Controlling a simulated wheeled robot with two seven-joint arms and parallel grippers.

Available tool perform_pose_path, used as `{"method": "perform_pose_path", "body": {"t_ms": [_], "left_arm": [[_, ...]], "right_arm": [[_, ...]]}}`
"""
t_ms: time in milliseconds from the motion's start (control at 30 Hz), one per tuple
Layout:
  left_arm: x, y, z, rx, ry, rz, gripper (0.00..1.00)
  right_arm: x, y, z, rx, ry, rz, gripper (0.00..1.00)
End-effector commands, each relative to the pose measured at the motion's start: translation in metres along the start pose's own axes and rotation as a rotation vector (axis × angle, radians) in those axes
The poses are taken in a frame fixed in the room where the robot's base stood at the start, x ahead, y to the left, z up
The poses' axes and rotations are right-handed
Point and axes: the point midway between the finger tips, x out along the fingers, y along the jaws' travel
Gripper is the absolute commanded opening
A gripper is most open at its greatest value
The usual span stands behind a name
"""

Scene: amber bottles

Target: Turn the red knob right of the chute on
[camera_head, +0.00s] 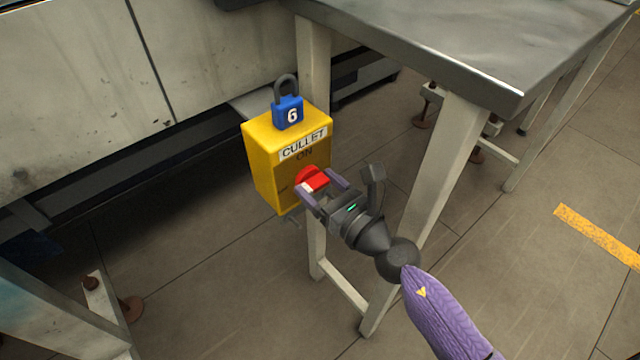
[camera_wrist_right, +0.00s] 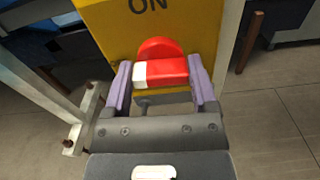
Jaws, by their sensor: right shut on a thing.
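The red knob (camera_head: 313,179) is on the front face of a yellow box (camera_head: 262,158) labelled CULLET, with ON printed above the knob. My right gripper (camera_head: 323,183) is shut on the knob's grip bar. In the right wrist view the knob (camera_wrist_right: 160,72) sits between the two purple fingers of my right gripper (camera_wrist_right: 160,82). The bar lies across the view, with its white end at the left and the red part to the right. The ON mark is above it, out of line with the white end. My left gripper is not in view. No chute can be made out for certain.
A blue padlock (camera_head: 288,112) marked 6 sits on top of the yellow box. A metal table (camera_head: 440,50) stands behind and to the right, its leg (camera_head: 445,170) close to my right arm. Tiled floor (camera_head: 540,280) is open at the right.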

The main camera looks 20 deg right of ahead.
Motion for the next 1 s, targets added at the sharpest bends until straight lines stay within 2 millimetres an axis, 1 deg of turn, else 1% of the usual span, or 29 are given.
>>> {"method": "perform_pose_path", "body": {"t_ms": [167, 500, 1000], "left_arm": [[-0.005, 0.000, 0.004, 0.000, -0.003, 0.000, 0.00], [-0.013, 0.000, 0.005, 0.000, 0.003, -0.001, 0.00], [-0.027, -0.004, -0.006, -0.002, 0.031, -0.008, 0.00]], "right_arm": [[0.000, 0.000, 0.001, 0.108, 0.001, 0.001, 0.15], [0.000, -0.002, 0.001, 0.423, 0.000, -0.001, 0.15], [0.000, -0.004, 0.000, 0.900, 0.000, -0.001, 0.15]]}}
